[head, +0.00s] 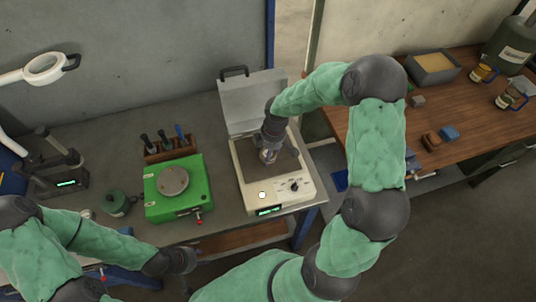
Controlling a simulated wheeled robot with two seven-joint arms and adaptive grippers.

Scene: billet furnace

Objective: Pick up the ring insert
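A small shiny metallic piece, perhaps the ring insert (268,156), shows at the dark fingers of my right gripper (272,152). That gripper points down over the plate of a cream bench device (246,196) with its grey lid raised. Its fingers partly cover the piece, and I cannot tell whether they are closed on it or around it. My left gripper (184,262) is low, near the bench's front edge, left of the cream device and apart from it. I cannot make out its finger opening.
Left of the cream device stands a green box with a round metal plate (157,199), with a wooden tool rack (168,150) behind it. A magnifier lamp (44,68) hangs at the left. A wooden table (470,100) at the right holds a tray (434,68), mugs and small blocks.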

